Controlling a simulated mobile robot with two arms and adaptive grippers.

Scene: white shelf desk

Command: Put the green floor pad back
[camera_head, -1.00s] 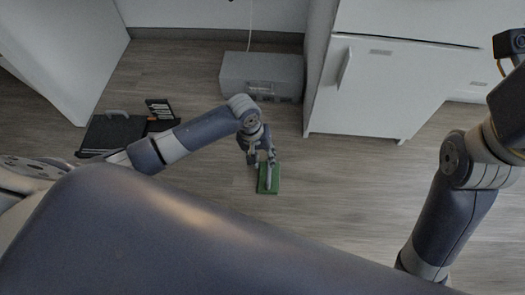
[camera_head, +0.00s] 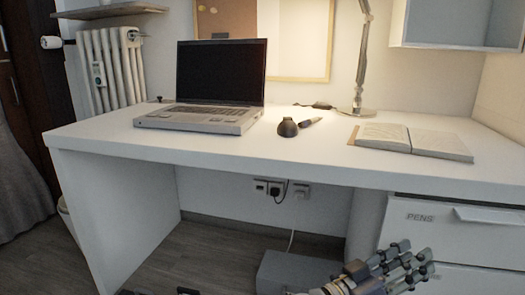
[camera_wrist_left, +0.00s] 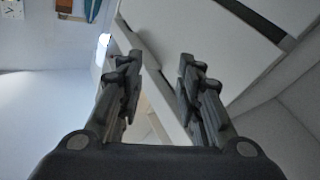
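The green floor pad is not visible in either current view. My left gripper (camera_head: 412,258) is at the bottom right of the head view, in front of the lower drawer of the white drawer unit (camera_head: 450,213). In the left wrist view its two fingers (camera_wrist_left: 157,75) stand apart with nothing between them, so it is open and empty. White drawer or cabinet faces (camera_wrist_left: 215,45) lie beyond the fingers there. My right gripper is in neither current view.
The white desk (camera_head: 290,160) carries a laptop (camera_head: 220,85), a small black object (camera_head: 288,128), an open book (camera_head: 410,141) and a lamp (camera_head: 357,112). A grey box (camera_head: 290,270) stands on the floor under it. The drawer unit's upper front reads PENS.

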